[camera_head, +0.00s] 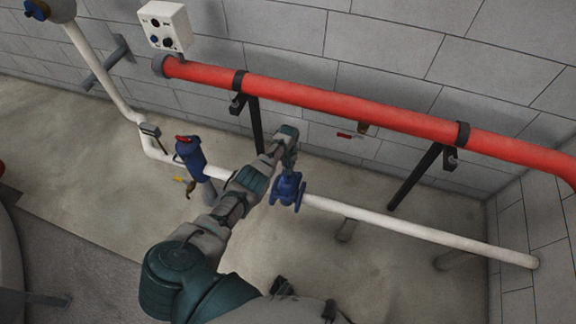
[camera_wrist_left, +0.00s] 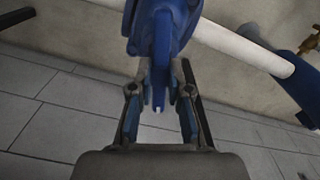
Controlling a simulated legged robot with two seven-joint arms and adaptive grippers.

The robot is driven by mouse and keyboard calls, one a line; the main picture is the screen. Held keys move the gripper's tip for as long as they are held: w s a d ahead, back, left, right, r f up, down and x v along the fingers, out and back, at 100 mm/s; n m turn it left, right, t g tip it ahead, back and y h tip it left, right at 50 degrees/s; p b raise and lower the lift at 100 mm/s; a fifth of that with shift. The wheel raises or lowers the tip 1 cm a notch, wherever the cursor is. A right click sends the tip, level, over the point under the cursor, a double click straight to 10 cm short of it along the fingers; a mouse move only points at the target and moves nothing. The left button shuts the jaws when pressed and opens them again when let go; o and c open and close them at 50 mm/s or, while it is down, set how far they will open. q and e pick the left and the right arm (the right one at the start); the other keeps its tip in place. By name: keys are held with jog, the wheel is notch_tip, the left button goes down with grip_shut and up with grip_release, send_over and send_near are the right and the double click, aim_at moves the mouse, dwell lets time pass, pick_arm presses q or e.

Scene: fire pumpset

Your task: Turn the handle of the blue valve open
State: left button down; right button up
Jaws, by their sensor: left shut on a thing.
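The blue valve (camera_head: 288,190) sits on the white pipe in the head view, just beyond the end of my left arm. In the left wrist view the valve body (camera_wrist_left: 165,28) fills the top middle, and its blue handle (camera_wrist_left: 159,72) reaches down between my fingers. My left gripper (camera_head: 288,148) is at the valve's handle side, above the valve in the head picture. In the left wrist view the gripper (camera_wrist_left: 159,92) is shut on the handle, one finger on each side. The handle is mostly hidden in the head view. My right gripper is not in view.
A red pipe (camera_head: 320,101) on dark brackets runs along the block wall behind the valve. The white pipe (camera_head: 420,236) continues right to the side wall. A blue fitting (camera_head: 190,158) stands left of my forearm. A control box (camera_head: 165,25) hangs on the wall.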

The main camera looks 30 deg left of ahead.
pick_arm(q)
jog(key=n, duration=0.3)
jog(key=shift+w+r+n, duration=0.2)
jog(key=shift+n, duration=0.2)
jog(key=n, duration=0.2)
jog(key=shift+n, duration=0.3)
jog(key=n, duration=0.3)
jog(key=shift+a+n, duration=0.1)
jog(key=shift+n, duration=0.2)
jog(key=n, duration=0.3)
jog(key=shift+n, duration=0.4)
jog(key=n, duration=1.2)
jog(key=shift+n, duration=1.2)
jog(key=shift+f+n, duration=0.1)
jog(key=shift+n, duration=0.3)
jog(key=n+b, duration=0.2)
jog(key=shift+n, duration=0.8)
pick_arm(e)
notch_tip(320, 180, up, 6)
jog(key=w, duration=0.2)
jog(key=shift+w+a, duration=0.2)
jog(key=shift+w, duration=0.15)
